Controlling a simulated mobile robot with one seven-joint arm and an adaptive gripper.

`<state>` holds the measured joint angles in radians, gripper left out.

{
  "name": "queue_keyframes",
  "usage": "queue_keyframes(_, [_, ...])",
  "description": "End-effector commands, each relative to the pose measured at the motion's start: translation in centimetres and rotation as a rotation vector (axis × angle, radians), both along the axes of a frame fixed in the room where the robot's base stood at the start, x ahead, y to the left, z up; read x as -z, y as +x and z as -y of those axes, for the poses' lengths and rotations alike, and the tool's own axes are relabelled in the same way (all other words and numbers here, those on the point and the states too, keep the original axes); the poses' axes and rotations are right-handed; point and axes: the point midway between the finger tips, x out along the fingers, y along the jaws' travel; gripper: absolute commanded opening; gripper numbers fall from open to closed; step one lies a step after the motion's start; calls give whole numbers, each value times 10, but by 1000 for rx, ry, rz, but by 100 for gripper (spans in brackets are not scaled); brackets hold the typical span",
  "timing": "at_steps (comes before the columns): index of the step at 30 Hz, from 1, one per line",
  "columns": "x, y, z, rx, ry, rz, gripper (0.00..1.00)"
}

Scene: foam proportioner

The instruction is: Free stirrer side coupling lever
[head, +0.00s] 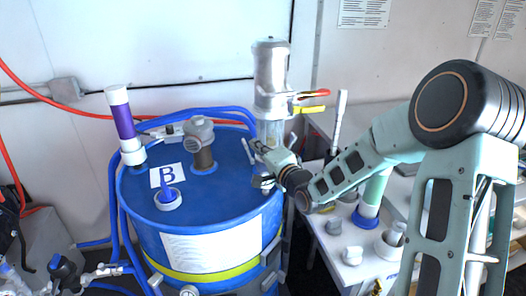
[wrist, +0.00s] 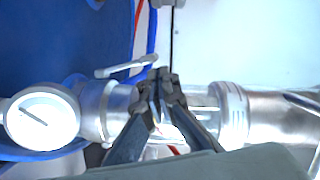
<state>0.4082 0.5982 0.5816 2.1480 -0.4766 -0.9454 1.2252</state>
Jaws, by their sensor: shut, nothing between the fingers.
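The stirrer (head: 270,75), a silver cylinder, stands upright at the right rear of the blue drum (head: 215,210). A thin silver lever (wrist: 126,67) shows beside the metal coupling (wrist: 95,110) in the wrist view; the lever also shows in the head view (head: 247,151). My gripper (wrist: 164,76) is shut and empty, its dark fingertips just right of the lever's end and in front of the clear pipe section. I cannot tell whether the tips touch the lever. In the head view, my gripper (head: 258,147) hides part of the lower pipe and coupling.
A round gauge (wrist: 42,120) sits left of the coupling in the wrist view. Yellow (head: 310,109) and red (head: 313,94) handles stick out right of the stirrer. A purple-and-white tube (head: 123,120) stands on the drum's left. A white table (head: 345,245) with pots is at right.

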Motion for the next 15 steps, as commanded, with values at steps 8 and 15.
queue_keyframes(8, [1, 11, -6, 0, -1, 0, 0])
queue_keyframes(15, [1, 10, -6, 0, -1, 0, 0])
